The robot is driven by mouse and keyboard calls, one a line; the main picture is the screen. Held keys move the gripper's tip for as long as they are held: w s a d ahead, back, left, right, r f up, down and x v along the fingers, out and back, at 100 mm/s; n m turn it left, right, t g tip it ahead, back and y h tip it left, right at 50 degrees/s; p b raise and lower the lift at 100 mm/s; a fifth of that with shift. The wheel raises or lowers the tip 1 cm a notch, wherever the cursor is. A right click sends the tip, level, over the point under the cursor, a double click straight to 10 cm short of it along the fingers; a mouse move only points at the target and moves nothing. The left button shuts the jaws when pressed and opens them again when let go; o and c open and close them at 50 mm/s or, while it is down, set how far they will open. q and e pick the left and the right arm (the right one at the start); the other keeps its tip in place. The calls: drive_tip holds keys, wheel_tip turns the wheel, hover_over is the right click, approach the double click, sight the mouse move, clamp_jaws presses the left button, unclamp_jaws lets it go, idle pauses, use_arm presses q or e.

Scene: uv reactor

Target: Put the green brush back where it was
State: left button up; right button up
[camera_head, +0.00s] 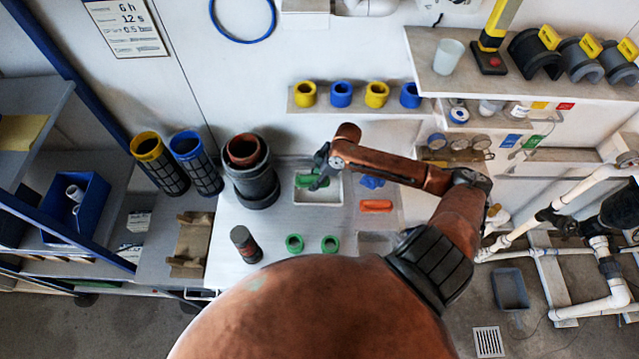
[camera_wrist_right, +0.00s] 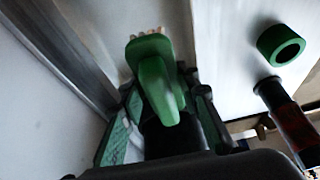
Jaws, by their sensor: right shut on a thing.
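My right gripper (camera_head: 320,170) reaches in from the right over the white tray (camera_head: 330,201) on the workbench. It is shut on the green brush (camera_head: 305,182). In the right wrist view the green brush (camera_wrist_right: 155,75) sticks out from between the fingers, with pale bristles at its far end. In the head view the brush is over the tray, partly hidden by the gripper. I cannot tell whether it touches the tray. My left gripper is not in view.
An orange brush-like piece (camera_head: 376,206) and a blue piece (camera_head: 372,182) lie right of the tray. A stacked dark cylinder (camera_head: 252,180) stands left of the tray. A shelf with yellow and blue rings (camera_head: 341,94) is behind.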

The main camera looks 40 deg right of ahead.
drive_tip(key=d+f, duration=0.3)
drive_tip(key=shift+w+f, duration=0.25)
drive_tip(key=shift+a+f, duration=0.1)
drive_tip(key=shift+f, duration=1.25)
drive_tip(key=o, duration=1.2)
drive_tip(key=shift+f, duration=0.1)
drive_tip(key=shift+v, duration=3.8)
